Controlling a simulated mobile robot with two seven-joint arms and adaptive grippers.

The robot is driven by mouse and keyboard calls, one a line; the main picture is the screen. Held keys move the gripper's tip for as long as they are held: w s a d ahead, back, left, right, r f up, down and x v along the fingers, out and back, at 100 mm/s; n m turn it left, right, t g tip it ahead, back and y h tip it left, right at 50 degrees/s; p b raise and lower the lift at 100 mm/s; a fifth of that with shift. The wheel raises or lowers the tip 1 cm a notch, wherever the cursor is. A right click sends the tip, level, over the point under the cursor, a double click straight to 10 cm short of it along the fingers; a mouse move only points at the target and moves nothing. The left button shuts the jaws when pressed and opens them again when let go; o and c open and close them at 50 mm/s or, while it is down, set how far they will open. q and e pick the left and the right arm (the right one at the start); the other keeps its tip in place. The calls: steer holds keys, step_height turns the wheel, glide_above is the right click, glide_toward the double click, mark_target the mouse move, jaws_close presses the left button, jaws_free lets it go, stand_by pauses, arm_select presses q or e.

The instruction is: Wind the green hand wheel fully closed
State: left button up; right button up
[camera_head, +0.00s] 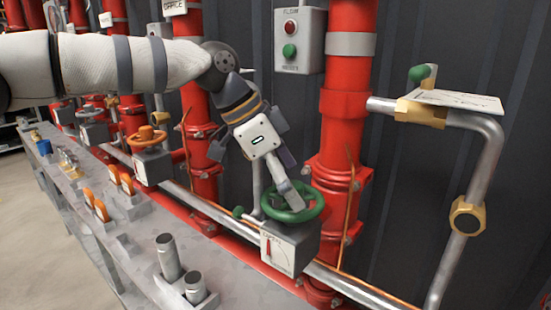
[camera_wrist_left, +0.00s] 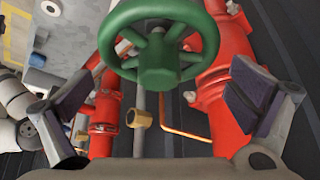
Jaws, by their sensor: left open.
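The green hand wheel (camera_head: 293,201) sits on top of a grey valve box (camera_head: 289,246) with a dial on its front. My left gripper (camera_head: 282,180) comes down to the wheel from above and partly covers it. In the left wrist view the wheel (camera_wrist_left: 158,45) fills the top middle, ahead of the open fingers (camera_wrist_left: 157,108), which stand wide apart on either side. The gap between the fingers is empty. I cannot tell in the head view whether a finger touches the rim. My right gripper is out of view.
A red standpipe (camera_head: 345,125) rises just behind the wheel. A control box (camera_head: 299,40) with red and green buttons hangs above. An orange wheel (camera_head: 146,137) is further left. A grey bench (camera_head: 110,230) with metal cylinders (camera_head: 168,257) runs along the front. A bent pipe (camera_head: 480,160) stands at right.

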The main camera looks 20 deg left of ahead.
arm_select(q)
steer(key=shift+d+f, duration=0.25)
steer(key=shift+f, duration=0.15)
steer(key=shift+w+f, duration=0.1)
steer(key=c, duration=1.2)
steer(key=shift+a+f, duration=0.1)
steer(key=shift+f, duration=0.1)
steer(key=c, duration=0.4)
steer(key=shift+o, duration=0.2)
steer(key=shift+f, duration=0.1)
steer(key=shift+o, duration=0.6)
steer(key=shift+f, duration=0.1)
steer(key=o, duration=1.4)
steer(key=shift+s+d, duration=0.2)
steer(key=shift+s, duration=0.05)
steer(key=shift+o, duration=0.2)
steer(key=shift+r, duration=0.2)
